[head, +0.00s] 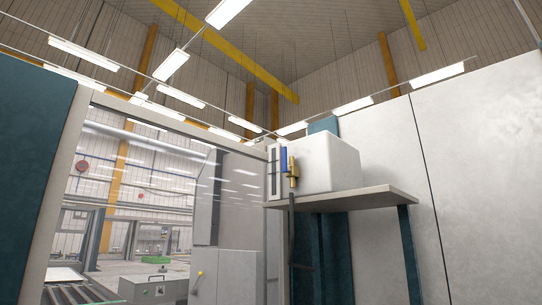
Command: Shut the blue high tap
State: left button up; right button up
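The tap is a small brass-coloured fitting (293,170) with a blue handle (284,159) that stands upright along its left side. It sits high at the left front corner of a white box (328,163). A dark hose or pipe (291,235) runs down below it. The tap is small in the head view, so its exact handle angle is hard to tell. Neither of my grippers shows in the head view.
The white box rests on a grey shelf (370,198) with teal supports (410,255). A large pale panel wall (480,160) stands to the right. A framed glass panel (150,180) is to the left, with machinery behind it. A teal panel (30,180) edges the far left.

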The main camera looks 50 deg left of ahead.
aim_at(286, 168)
jog(key=u, duration=0.7)
jog(key=i, duration=0.6)
jog(key=u, duration=0.7)
